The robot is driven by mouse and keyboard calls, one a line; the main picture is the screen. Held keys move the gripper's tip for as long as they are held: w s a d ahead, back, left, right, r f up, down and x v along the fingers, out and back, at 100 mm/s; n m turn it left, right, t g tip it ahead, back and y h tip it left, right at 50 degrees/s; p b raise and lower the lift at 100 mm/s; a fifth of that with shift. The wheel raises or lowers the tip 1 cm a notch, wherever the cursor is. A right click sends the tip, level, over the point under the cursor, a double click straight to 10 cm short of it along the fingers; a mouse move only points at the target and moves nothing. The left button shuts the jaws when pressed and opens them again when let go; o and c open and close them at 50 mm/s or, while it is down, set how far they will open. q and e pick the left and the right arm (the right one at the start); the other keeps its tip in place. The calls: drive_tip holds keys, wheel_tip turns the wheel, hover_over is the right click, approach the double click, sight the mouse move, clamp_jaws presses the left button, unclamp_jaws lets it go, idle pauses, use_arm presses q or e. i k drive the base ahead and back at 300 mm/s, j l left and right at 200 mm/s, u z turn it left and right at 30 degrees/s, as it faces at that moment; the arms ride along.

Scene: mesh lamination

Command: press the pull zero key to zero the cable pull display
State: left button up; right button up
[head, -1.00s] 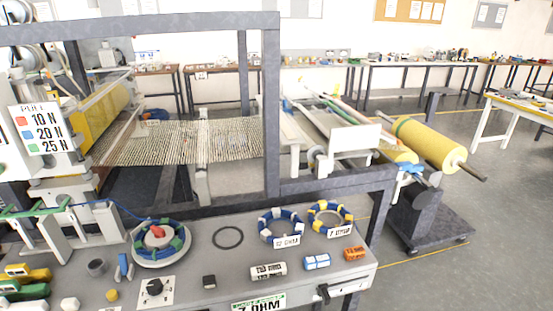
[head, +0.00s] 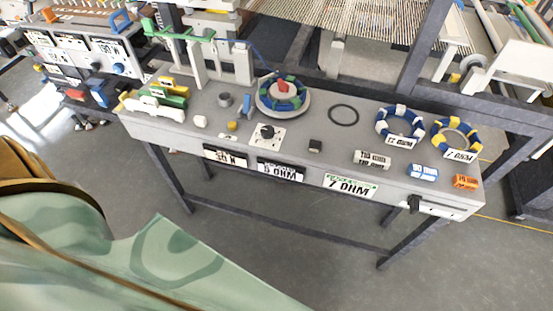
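In the head view, a grey bench (head: 345,142) carries label plates on its front edge. One plate (head: 226,155) ends in "N", its number too small to be sure of. Two others read "5 OHM" (head: 280,171) and "7 OHM" (head: 350,186). A black knob (head: 267,132) sits on a white plate on the bench top, and a small dark block (head: 315,146) lies to its right. I cannot tell which part is the pull zero key, and no key or display is clearly readable as such. Neither of my grippers is in view.
Boxes with panels (head: 75,45) are at upper left. Floor in front is open.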

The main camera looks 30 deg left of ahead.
sight(233, 126)
drive_tip(key=u, duration=1.35)
